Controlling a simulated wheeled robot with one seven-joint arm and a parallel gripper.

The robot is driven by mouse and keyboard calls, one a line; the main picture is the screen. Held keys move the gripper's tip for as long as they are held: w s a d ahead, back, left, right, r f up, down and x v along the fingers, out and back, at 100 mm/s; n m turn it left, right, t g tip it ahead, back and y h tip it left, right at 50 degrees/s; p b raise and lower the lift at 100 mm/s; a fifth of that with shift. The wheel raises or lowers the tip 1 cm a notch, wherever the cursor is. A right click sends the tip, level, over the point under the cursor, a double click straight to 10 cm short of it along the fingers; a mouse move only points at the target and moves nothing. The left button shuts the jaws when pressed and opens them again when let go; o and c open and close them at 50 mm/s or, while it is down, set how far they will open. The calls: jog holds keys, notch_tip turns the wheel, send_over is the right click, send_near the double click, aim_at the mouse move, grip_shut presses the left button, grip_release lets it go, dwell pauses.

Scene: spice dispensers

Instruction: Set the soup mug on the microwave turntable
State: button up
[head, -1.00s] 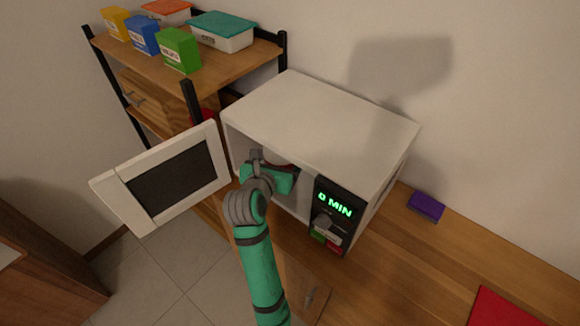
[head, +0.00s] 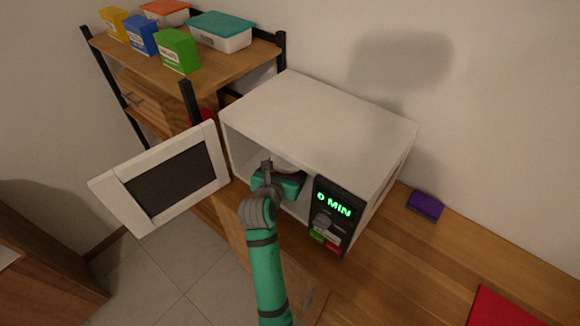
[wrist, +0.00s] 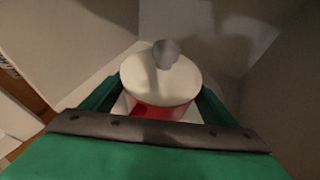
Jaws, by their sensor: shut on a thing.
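The soup mug (wrist: 160,82) is red with a white lid and a grey knob, and it shows upright in the wrist view. My gripper (wrist: 155,105) is shut on it, with the green fingers on both sides of its body. In the head view my gripper (head: 278,184) is inside the open front of the white microwave (head: 318,115), and a bit of the mug's pale lid (head: 288,165) shows behind it. The microwave door (head: 168,180) is swung open to the left. The turntable is hidden or cannot be made out, so I cannot tell whether the mug touches it.
The control panel (head: 335,208) reads 0 MIN, just right of the opening. A shelf (head: 190,75) with several boxes and containers stands behind left. A purple block (head: 425,206) and a red mat (head: 508,308) lie on the wooden counter (head: 405,255) to the right.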

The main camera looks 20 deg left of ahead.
jog(key=shift+w+d+f, duration=0.1)
jog(key=shift+w+f, duration=0.1)
jog(key=o, duration=1.6)
jog(key=shift+f, duration=0.2)
jog(key=shift+w+r, duration=0.1)
jog(key=shift+r, duration=0.1)
jog(key=shift+v, duration=6.15)
